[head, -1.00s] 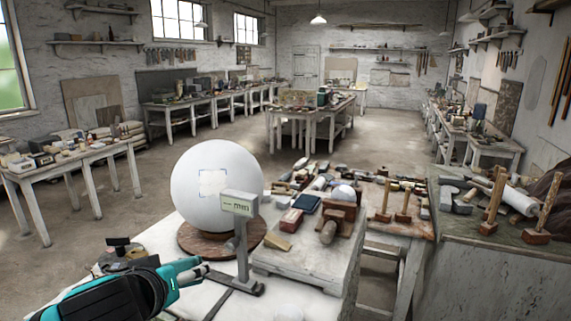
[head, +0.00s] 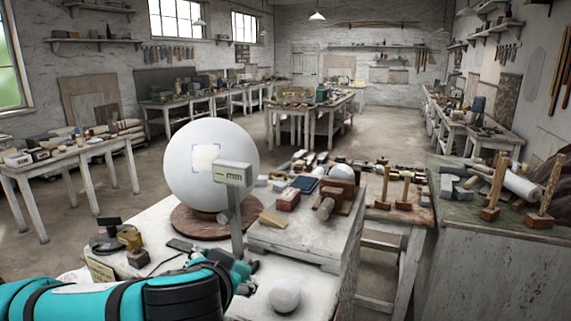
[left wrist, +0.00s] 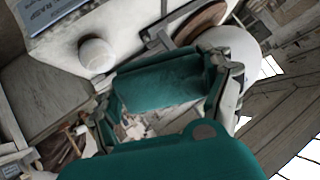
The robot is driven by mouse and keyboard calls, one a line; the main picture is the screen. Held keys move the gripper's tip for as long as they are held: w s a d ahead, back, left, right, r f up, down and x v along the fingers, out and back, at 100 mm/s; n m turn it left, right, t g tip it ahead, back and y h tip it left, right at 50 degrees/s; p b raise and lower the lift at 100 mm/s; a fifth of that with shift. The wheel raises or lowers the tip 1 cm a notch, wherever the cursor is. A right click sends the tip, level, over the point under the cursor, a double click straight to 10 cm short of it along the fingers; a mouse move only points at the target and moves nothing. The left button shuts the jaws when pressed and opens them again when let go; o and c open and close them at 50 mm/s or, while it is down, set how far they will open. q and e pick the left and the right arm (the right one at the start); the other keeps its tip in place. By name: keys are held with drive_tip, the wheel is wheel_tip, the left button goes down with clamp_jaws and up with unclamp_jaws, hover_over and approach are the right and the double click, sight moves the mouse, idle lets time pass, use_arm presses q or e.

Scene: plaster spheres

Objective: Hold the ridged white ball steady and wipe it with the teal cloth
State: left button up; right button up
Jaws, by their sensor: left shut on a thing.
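A small white ball (head: 284,294) rests on the white tabletop (head: 262,262), just right of my left gripper (head: 243,272). It also shows at upper left in the left wrist view (left wrist: 96,56); I cannot clearly make out ridges. A large white sphere (head: 190,180) stands on a round wooden base (head: 190,224) behind the gripper. In the left wrist view a teal cloth (left wrist: 160,85) spans between the fingers of my left gripper (left wrist: 165,100), which is shut on it. The gripper is apart from the small ball. My right gripper is in neither view.
A small display on a post (head: 233,174) stands close behind the gripper, before the large sphere. A raised white slab (head: 300,246) at right carries tools, boxes and another small pale ball on a wooden block (head: 342,171). Small items (head: 130,238) lie at left.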

use_arm(q)
drive_tip(key=s+d+f+m+b, duration=0.1)
drive_tip(key=d+f+m+b, duration=0.4)
drive_tip(key=d, duration=0.1)
drive_tip(key=m+y+b, duration=0.1)
drive_tip(key=m+b, duration=0.1)
drive_tip(key=m, duration=0.3)
approach(286, 301)
drive_tip(key=w, duration=0.1)
drive_tip(key=b+x, duration=0.1)
drive_tip(key=x, duration=0.1)
drive_tip(key=b+x, duration=0.2)
drive_tip(key=shift+w+a+f, duration=0.1)
drive_tip(key=shift+w+f, duration=0.05)
drive_tip(key=shift+f, duration=0.3)
drive_tip(key=shift+w+f, duration=0.15)
drive_tip(key=shift+w, duration=0.3)
drive_tip(key=shift+s, duration=0.15)
